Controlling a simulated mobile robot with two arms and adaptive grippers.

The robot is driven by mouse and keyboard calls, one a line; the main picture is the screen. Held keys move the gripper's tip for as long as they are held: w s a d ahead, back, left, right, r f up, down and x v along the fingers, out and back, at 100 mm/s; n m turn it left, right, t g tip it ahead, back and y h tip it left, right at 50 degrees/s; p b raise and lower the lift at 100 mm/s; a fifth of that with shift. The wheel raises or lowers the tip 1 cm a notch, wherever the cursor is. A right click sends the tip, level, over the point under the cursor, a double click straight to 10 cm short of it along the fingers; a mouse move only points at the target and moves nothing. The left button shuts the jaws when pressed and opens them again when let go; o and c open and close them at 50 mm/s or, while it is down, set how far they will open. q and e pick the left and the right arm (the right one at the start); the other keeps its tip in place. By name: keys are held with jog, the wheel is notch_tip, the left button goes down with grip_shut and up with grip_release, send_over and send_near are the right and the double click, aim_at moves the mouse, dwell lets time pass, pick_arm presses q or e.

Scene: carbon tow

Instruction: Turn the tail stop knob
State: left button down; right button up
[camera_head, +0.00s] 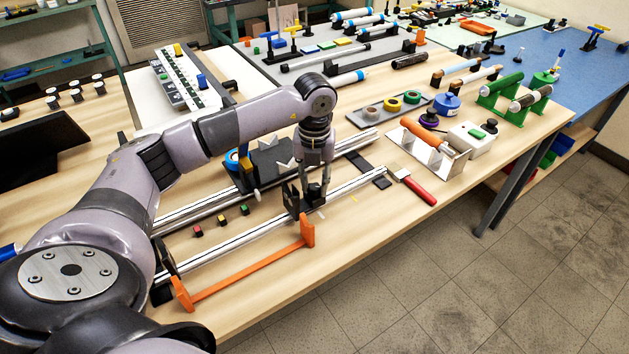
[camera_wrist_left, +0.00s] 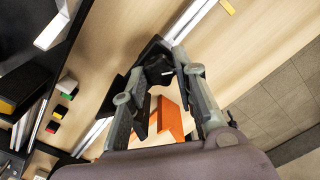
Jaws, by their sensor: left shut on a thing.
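The tail stop is a black block (camera_head: 293,201) on the near silver rail (camera_head: 345,190) of the wooden bench. My left gripper (camera_head: 314,200) points down at it, its fingers close together at the block. In the left wrist view, the two grey fingers of my left gripper (camera_wrist_left: 165,75) stand on either side of a dark knob-like part (camera_wrist_left: 157,69) and are shut on it. The fingers hide part of the knob, and its turn angle cannot be told. My right gripper is in neither view.
An orange bracket (camera_head: 240,269) lies along the bench's front edge, close to the gripper. Small coloured blocks (camera_head: 221,221) sit between the rails. A red-handled brush (camera_head: 419,189) lies to the right. A second silver rail (camera_head: 205,207) runs behind.

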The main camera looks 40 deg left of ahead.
aim_at(315, 186)
pick_arm(q)
jog(key=n, duration=0.3)
jog(key=shift+n, duration=0.5)
jog(key=c, duration=1.3)
grip_release()
jog(key=shift+r, duration=0.1)
jog(key=shift+r, duration=0.3)
notch_tip(315, 186, up, 11)
jog(key=shift+r, duration=0.15)
